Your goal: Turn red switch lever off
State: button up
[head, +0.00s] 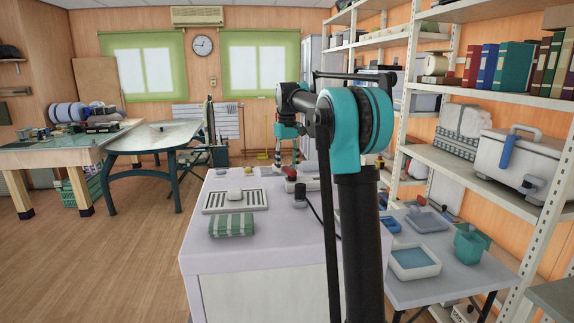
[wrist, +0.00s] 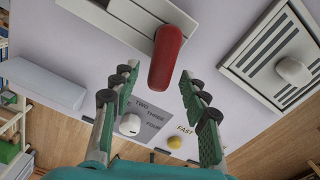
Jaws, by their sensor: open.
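The red switch lever (wrist: 166,58) is a rounded red bar in the upper middle of the wrist view. Its upper end meets a pale grey-white base (wrist: 115,18). My gripper (wrist: 158,80) is open, with one finger on each side of the lever's lower end in the picture. I see a gap on both sides, so the fingers appear not to touch it. How far the fingertips are from the lever in depth, I cannot tell.
A slatted white tray (wrist: 235,72) bears a white piece (wrist: 293,70). Below the lever are a grey lettered panel (wrist: 160,112) with a white knob (wrist: 130,125) and a yellow button (wrist: 174,143). Shelves (head: 455,160) stand at right.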

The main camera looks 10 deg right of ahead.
grip_shut()
jog(key=m, duration=0.2)
jog(key=d+m, duration=0.1)
jog(key=m, duration=0.1)
jog(key=shift+w+d, duration=0.1)
jog(key=shift+d, duration=0.1)
jog(key=shift+d+m, duration=0.35)
jog(key=shift+m, duration=0.65)
jog(key=shift+d+m, duration=0.3)
jog(key=shift+m, duration=0.7)
grip_release()
